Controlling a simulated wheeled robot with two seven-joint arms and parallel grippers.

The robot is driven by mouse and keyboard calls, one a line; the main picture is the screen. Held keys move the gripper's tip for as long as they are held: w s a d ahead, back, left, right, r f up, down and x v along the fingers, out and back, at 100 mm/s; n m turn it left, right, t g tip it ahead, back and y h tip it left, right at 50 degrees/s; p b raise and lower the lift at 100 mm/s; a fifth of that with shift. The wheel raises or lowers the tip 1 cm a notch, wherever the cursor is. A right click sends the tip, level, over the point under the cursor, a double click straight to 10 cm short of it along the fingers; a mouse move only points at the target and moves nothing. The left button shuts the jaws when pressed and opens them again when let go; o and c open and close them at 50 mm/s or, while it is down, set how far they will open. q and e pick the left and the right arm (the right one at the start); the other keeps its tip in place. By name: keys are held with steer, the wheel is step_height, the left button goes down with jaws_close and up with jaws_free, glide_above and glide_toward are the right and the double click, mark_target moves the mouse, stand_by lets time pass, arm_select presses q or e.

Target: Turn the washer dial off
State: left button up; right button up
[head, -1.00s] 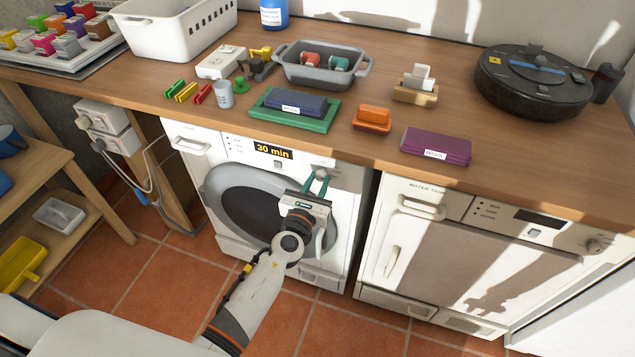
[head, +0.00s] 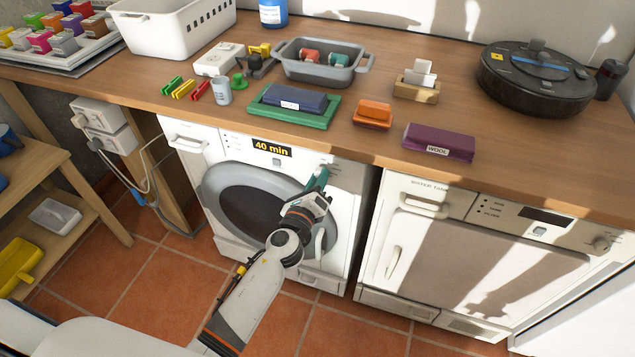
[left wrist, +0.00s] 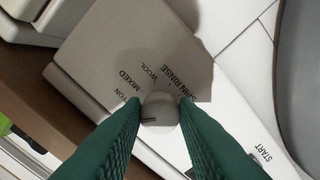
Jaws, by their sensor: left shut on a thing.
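The white washer (head: 225,150) stands under the counter at the left. Its display (head: 271,149) reads "40 min". My left gripper (head: 318,180) is at the upper right of its front panel, over the dial, which it hides in the head view. In the left wrist view the pale dial (left wrist: 160,108) sits between the green fingertips of my left gripper (left wrist: 160,112), which are shut on it. Labels around it include MIXED, WOOL and SPIN RINSE; a dark mark on the dial points to the lower left. My right gripper is not in view.
The wooden counter (head: 390,60) above holds a grey bin (head: 320,75), a white basket (head: 170,30), several boxes and a round black device (head: 535,85). A wooden shelf (head: 60,165) is at the left.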

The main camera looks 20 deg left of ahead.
arm_select(q)
steer(key=n+b, duration=0.1)
steer(key=n, duration=0.5)
steer(key=shift+n, duration=0.3)
stand_by(0.4)
steer(key=o, duration=1)
steer(key=s, duration=1.2)
steer(key=shift+a, duration=0.2)
